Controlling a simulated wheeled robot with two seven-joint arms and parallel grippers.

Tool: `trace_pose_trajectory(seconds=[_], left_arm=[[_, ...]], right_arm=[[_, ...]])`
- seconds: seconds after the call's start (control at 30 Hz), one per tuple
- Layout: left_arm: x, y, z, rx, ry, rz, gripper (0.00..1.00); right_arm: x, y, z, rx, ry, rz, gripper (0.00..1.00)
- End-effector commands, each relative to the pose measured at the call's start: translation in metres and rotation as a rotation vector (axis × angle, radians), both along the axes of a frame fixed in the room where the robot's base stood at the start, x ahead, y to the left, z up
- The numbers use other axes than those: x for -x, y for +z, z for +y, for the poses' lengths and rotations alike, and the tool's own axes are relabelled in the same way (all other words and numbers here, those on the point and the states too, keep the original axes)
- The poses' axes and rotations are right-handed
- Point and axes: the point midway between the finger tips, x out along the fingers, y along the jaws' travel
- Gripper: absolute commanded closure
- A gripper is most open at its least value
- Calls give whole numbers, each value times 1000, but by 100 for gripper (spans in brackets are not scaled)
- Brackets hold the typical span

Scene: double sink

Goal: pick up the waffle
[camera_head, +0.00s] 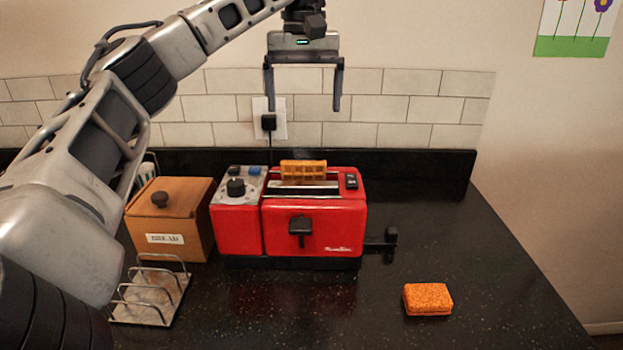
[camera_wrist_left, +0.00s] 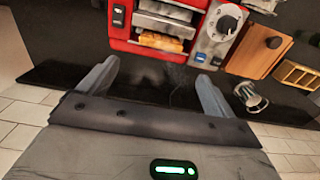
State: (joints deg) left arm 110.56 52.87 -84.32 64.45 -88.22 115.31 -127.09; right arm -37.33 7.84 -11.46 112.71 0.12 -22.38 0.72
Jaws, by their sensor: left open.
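The waffle (camera_head: 304,171) is golden brown and stands partly out of the rear slot of the red toaster (camera_head: 330,228). Its lower part is hidden inside the slot. In the left wrist view the waffle (camera_wrist_left: 161,42) shows in the slot of the toaster (camera_wrist_left: 122,46), beyond my fingertips. My left gripper (camera_head: 305,108) is open and empty, above and behind the waffle in the head view, fingers pointing down. The gripper also shows in the left wrist view (camera_wrist_left: 157,70). My right gripper is not in view.
A wooden bread box (camera_head: 170,214) and a wire toast rack (camera_head: 150,293) stand left of the toaster. An orange sponge (camera_head: 428,299) lies at the right front. A plug with a cord (camera_head: 269,122) is on the tiled wall behind. The counter right of the toaster is mostly clear.

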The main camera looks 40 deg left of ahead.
Motion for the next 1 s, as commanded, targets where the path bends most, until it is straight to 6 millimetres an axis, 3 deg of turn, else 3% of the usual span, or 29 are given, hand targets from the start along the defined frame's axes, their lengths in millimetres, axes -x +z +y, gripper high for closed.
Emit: trace_pose_trajectory(seconds=[0.03,0.17,0.33,0.67,1.0], left_arm=[[0,-17,0,1,-1,6,9],[0,-48,-1,3,-2,5,9],[1,-76,0,1,-1,3,9],[0,-104,0,3,-1,2,9],[2,-147,2,3,-1,0,9]], right_arm=[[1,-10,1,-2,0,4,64],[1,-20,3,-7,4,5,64],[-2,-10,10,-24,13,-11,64],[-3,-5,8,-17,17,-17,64],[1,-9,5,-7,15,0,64]])
